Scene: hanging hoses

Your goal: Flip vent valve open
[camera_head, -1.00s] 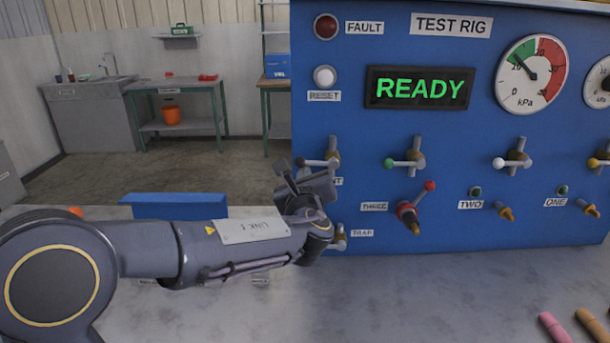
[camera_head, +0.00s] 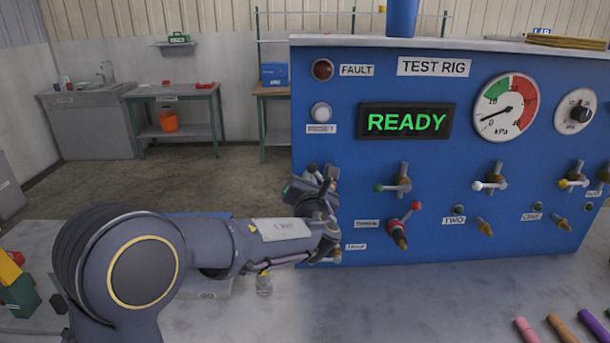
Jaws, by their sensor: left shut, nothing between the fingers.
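The vent valve is on the blue test rig panel (camera_head: 345,205), at the left end of the upper valve row. My left gripper (camera_head: 318,176) is right in front of it and covers most of the valve and its label. It is shut with nothing between its fingers. I cannot tell the lever's position or whether the gripper touches it. The kPa gauge (camera_head: 506,106) needle points low, near zero. The READY display (camera_head: 406,121) is lit green. My right gripper is not in view.
To the right on the panel are valves with a green knob (camera_head: 379,188), a white knob (camera_head: 478,186) and a yellow knob (camera_head: 563,184). A red-knobbed lever (camera_head: 415,206) sits below. The front bench is mostly clear.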

